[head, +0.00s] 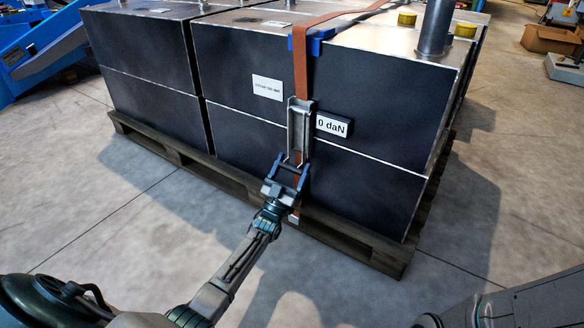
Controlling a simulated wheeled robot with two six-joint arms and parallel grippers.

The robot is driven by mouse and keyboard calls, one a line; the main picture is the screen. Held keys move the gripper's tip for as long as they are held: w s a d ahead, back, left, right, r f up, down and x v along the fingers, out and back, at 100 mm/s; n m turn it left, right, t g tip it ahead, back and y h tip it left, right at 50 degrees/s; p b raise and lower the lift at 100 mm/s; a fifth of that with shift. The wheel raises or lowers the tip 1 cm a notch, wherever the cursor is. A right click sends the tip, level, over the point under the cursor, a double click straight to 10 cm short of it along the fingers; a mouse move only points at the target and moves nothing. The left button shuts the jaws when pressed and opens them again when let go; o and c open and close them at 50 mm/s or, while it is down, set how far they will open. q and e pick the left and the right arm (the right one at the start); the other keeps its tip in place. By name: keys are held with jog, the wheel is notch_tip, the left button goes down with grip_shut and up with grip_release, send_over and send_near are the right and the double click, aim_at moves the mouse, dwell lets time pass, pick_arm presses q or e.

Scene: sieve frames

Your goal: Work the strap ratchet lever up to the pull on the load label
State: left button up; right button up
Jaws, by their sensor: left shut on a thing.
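The strap ratchet (299,128) is a grey metal body on an orange strap (301,68), on the front face of a dark crate. Its lever hangs down from it. My left gripper (287,172) is shut on the lower end of the lever, just below the ratchet. The load label (332,126) is to the right of the ratchet and reads "0 daN". The strap passes over a blue edge protector (313,42) at the crate's top edge. A short strap end hangs below the gripper. My right gripper is not in view.
The dark crates (375,168) stand on a wooden pallet (340,236). Yellow caps (407,19) and a metal cylinder (436,28) are on top. Blue equipment (42,50) stands at the far left, and a cardboard box (551,39) at the far right. The floor in front is clear.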

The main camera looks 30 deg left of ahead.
pick_arm(q)
jog(key=o, duration=1.4)
jog(key=p+v, duration=0.3)
jog(key=v, duration=0.8)
jog(key=shift+w, duration=0.1)
